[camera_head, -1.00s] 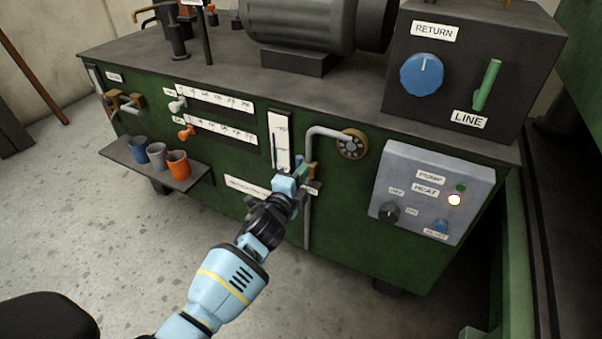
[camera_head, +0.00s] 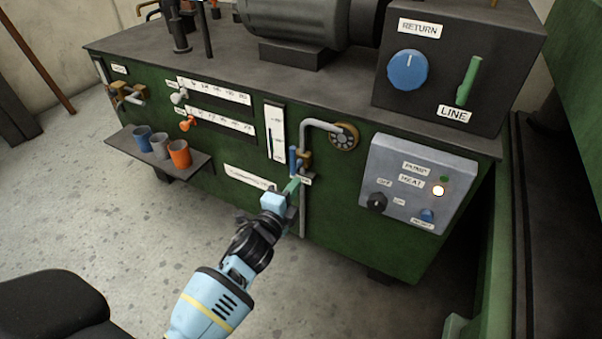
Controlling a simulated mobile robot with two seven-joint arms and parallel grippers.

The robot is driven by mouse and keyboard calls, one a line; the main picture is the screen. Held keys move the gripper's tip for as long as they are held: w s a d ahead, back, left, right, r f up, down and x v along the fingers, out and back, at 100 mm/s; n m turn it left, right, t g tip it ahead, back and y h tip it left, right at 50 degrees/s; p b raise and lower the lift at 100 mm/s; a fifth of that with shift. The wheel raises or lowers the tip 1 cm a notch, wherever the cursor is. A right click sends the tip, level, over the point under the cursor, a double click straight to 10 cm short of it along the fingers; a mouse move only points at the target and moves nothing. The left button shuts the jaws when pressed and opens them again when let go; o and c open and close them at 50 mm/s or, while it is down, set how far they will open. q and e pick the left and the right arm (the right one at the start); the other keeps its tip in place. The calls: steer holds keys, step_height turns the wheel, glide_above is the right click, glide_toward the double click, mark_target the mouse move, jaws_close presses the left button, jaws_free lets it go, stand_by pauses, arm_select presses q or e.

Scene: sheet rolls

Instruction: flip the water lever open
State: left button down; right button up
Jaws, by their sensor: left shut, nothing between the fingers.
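My left gripper (camera_head: 292,187) is shut and empty, just below the blue handle and close to the pipe. I cannot tell whether its fingertips touch the handle or pipe. The wrist hides part of the panel below. My right gripper is out of view.
A grey control box (camera_head: 418,185) with knobs and a lit lamp is to the right. A shelf (camera_head: 185,178) with blue, grey and orange cups juts out at left. A dark box with a blue dial (camera_head: 407,70) and green lever (camera_head: 468,80) stands on top.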

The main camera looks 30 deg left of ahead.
arm_select(q)
steer(key=shift+s, duration=1.5)
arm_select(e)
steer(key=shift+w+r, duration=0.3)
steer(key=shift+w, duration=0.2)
